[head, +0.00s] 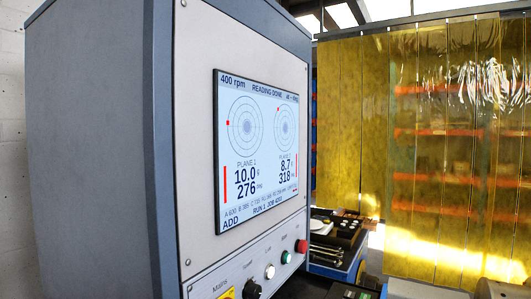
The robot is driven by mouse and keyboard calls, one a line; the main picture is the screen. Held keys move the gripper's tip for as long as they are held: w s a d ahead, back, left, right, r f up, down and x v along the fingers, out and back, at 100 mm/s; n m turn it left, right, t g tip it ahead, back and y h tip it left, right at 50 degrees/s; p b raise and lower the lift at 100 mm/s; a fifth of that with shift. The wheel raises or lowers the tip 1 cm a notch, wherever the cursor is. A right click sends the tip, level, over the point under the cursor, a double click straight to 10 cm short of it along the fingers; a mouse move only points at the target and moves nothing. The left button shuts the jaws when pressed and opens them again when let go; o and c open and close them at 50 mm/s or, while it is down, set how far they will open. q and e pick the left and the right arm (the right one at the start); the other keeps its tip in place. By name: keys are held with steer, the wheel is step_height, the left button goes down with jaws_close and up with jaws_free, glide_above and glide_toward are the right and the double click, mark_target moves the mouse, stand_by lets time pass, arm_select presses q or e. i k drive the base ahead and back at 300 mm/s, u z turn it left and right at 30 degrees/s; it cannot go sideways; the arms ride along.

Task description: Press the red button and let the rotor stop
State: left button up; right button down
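The red button (301,246) is at the right end of the control panel on the front of a grey machine cabinet (198,120). A green button (286,257) and a white button (269,271) are to its left. The screen (262,150) above reads "400 rpm" and "READING DONE", with Plane 1 at 10.0 and 276 and the second plane at 8.7 and 318. The rotor is not in view. Neither of my grippers is in view.
A black knob (252,289) is at the panel's lower left. A blue cart (338,262) with a tray of tools stands behind the cabinet on the right. Yellow strip curtains (420,150) hang at the back right, with shelving behind them.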

mark_target(302, 246)
steer(key=k, duration=0.5)
steer(key=z, duration=1.3)
steer(key=i, duration=0.85)
steer(key=u, duration=1.65)
